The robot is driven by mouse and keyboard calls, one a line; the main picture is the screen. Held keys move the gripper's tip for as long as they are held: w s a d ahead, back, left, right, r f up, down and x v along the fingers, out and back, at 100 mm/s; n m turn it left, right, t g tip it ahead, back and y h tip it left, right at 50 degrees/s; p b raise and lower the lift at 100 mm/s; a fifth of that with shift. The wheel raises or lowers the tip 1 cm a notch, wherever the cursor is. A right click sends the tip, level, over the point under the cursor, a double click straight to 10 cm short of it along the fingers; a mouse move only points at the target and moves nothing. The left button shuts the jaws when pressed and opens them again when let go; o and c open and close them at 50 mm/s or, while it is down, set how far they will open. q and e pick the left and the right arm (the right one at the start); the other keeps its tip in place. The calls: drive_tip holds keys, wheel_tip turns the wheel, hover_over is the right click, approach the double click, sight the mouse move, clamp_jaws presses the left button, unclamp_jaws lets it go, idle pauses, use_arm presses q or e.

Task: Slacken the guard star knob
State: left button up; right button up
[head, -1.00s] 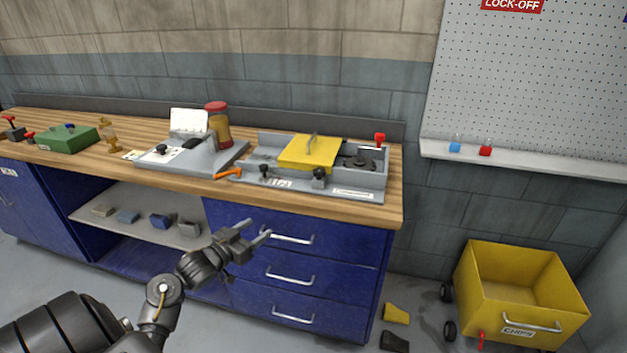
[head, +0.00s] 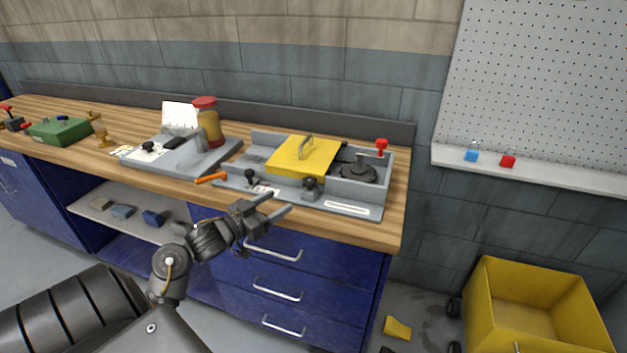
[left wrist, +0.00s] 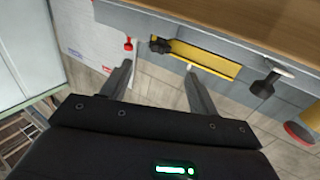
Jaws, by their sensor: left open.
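The dark star knob (head: 311,186) stands at the front of the grey machine (head: 352,208), by the front right corner of the yellow guard (head: 303,156). In the left wrist view, where the scene shows upside down, the star knob (left wrist: 160,45) appears beside the yellow guard (left wrist: 205,60), beyond the fingertips. A second dark knob (head: 250,177) sits further left; it also shows in the left wrist view (left wrist: 265,85). My left gripper (head: 279,204) is open and empty, in front of the table edge and apart from the star knob. My right gripper is not in view.
An orange handle (head: 211,178) lies left of the machine. A red knob (head: 381,145) rises at its back right. A jar with a red lid (head: 207,122) and another grey fixture (head: 185,155) stand left. Blue drawers (head: 300,270) with handles lie below the wooden top (head: 389,232).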

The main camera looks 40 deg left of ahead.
sight(304, 186)
use_arm(q)
drive_tip(key=w, duration=0.3)
drive_tip(key=shift+d+r+p, duration=0.15)
drive_tip(key=shift+r+p, duration=0.1)
drive_tip(key=shift+p, duration=0.05)
drive_tip(key=w, duration=0.6)
drive_tip(key=shift+d+p, duration=0.3)
drive_tip(key=shift+d, duration=0.05)
drive_tip(key=shift+w+d+f, duration=0.1)
drive_tip(key=shift+w+f, duration=0.05)
drive_tip(key=shift+w, duration=0.5)
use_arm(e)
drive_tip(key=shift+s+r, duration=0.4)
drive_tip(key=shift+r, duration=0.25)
use_arm(q)
drive_tip(key=shift+c, duration=0.2)
drive_tip(key=c, duration=0.9)
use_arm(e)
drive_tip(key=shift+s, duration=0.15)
